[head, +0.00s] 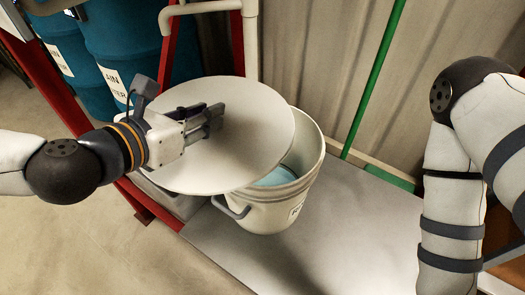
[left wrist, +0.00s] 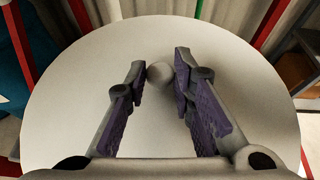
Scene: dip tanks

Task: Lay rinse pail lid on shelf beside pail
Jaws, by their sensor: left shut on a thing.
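The rinse pail lid (head: 255,135) is a round pale disc, held over the left part of the pail and tilted in the picture. My left gripper (head: 212,120) is shut on the lid's small round knob, which shows between the fingertips in the left wrist view (left wrist: 159,74). The white rinse pail (head: 265,210) stands upright on the grey shelf (head: 350,230). Its right side is uncovered and shows blue liquid (head: 275,177); the lid hides the rest of its mouth. Whether lid and rim touch, I cannot tell. My right gripper is out of view.
The shelf is bare to the right of and in front of the pail. Blue drums (head: 120,45) stand behind at the left near red posts (head: 168,60). A white pipe (head: 250,40), a green pole (head: 372,80) and a corrugated wall (head: 325,60) are behind the pail.

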